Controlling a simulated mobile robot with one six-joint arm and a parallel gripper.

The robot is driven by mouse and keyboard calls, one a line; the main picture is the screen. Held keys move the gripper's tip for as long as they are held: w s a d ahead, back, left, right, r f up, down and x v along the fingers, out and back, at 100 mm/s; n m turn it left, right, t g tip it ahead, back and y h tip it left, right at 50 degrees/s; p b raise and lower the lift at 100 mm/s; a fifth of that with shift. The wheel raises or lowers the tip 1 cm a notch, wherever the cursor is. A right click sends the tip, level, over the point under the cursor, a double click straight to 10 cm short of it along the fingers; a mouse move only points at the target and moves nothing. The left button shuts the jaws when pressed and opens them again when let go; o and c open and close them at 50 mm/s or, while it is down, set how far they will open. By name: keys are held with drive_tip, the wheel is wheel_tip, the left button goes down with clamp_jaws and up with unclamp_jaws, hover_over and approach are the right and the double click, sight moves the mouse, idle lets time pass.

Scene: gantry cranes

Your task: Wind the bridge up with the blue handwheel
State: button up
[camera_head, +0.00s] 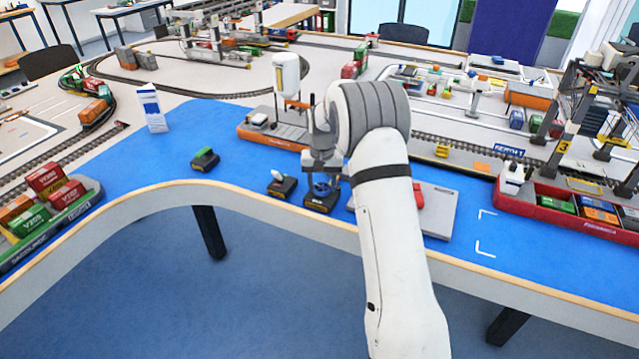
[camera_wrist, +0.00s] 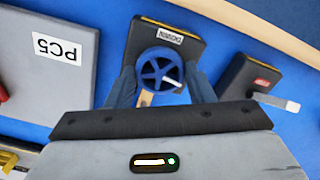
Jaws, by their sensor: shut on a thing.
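The blue handwheel (camera_wrist: 161,72) sits on a small black box (camera_wrist: 185,40) with a white label, and its spokes show in the wrist view. In the head view the handwheel (camera_head: 322,187) is partly covered by my gripper (camera_head: 322,178), which reaches down over it. In the wrist view my gripper (camera_wrist: 160,82) has one finger on each side of the wheel rim and is shut on it. A gantry crane (camera_head: 570,115) stands at the right in the head view. I cannot tell which part is the bridge.
A black box with a white lever (camera_head: 282,184) stands just left of the wheel's box. A green-topped box (camera_head: 205,159) is further left. A grey panel (camera_head: 440,212) lies to the right, near the table edge. A red barge (camera_head: 560,208) holds containers.

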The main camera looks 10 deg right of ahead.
drive_tip(key=m, duration=0.7)
drive_tip(key=shift+w+r, duration=0.15)
drive_tip(key=shift+r, duration=0.05)
drive_tip(key=m, duration=0.7)
drive_tip(key=shift+m, duration=0.3)
drive_tip(key=m, duration=0.4)
drive_tip(key=shift+m, duration=0.3)
drive_tip(key=m, duration=0.4)
drive_tip(key=shift+w+m, duration=0.1)
drive_tip(key=shift+m, duration=0.2)
drive_tip(key=o, duration=1)
drive_tip(key=shift+f, duration=0.15)
